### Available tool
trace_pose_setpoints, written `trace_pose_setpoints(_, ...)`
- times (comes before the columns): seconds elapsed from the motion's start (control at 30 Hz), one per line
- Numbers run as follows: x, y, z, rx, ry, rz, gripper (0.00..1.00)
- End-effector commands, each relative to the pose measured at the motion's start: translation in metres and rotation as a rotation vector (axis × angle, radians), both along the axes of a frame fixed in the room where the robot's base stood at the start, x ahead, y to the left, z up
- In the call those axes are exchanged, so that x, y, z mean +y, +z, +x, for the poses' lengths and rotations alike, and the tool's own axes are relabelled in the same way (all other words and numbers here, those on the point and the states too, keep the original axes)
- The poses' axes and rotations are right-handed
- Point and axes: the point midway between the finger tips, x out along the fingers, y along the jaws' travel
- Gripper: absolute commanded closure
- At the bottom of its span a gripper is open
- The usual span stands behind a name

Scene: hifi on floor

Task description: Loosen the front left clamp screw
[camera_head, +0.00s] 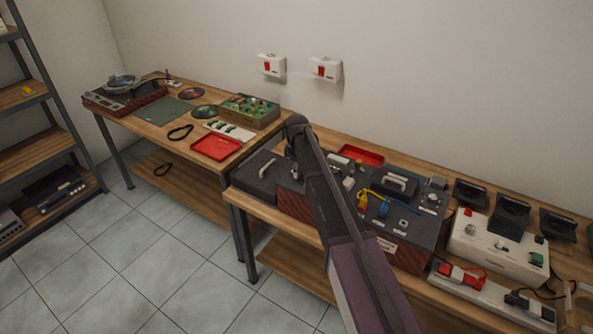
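An opened hi-fi unit (425,222) with a dark top deck and reddish-brown side stands on the right workbench. On its deck are a dark block with a light handle (399,182), yellow and blue parts (383,211), and several small light fittings. The clamp screws are too small to tell apart in this view. My arm crosses the picture from the bottom up to a joint above the bench and covers the left part of the unit. My gripper does not show, so whether it is open or shut is hidden.
A dark box (253,178) sits at the bench's left end. A red tray (362,155) lies behind the unit. A white test box (498,247) and dark stands are to the right. The left bench (150,133) holds a turntable (122,88) and another red tray (216,147). Floor is clear at left.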

Motion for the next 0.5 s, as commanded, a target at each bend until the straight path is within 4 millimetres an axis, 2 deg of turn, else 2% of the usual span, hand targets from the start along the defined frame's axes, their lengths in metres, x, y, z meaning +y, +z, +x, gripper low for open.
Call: trace_pose_setpoints(0.5, 0.0003, 0.0001, 0.0005, -0.001, -0.006, 0.001, 0.29)
